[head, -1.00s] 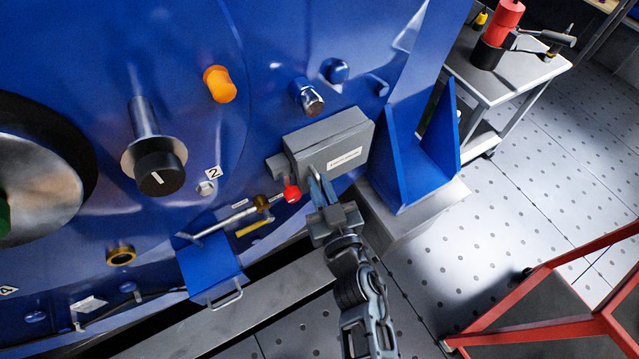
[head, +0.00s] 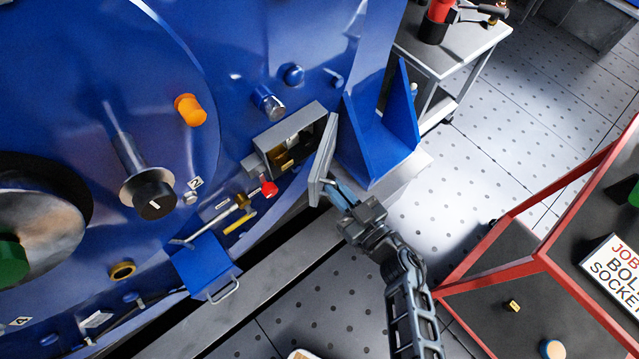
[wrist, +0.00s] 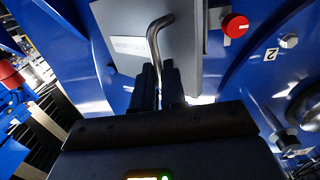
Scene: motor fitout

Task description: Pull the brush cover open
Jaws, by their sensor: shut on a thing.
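The brush cover (head: 323,160) is a grey hinged door on the right side of a grey box (head: 296,130) on the blue motor. It stands swung out from the box, and brass-coloured parts (head: 284,159) show inside. My gripper (head: 334,189) is at the outer face of the cover, near its lower edge. In the wrist view, the cover (wrist: 135,42) carries a label and a bent grey handle (wrist: 154,40). My dark fingers (wrist: 160,85) are shut on that handle.
A red knob (head: 269,188) sits just below the box, beside a brass-and-steel valve rod. A blue bracket (head: 375,145) stands close to the right of the cover. A red-framed cart (head: 540,255) is at the right. Perforated floor lies between.

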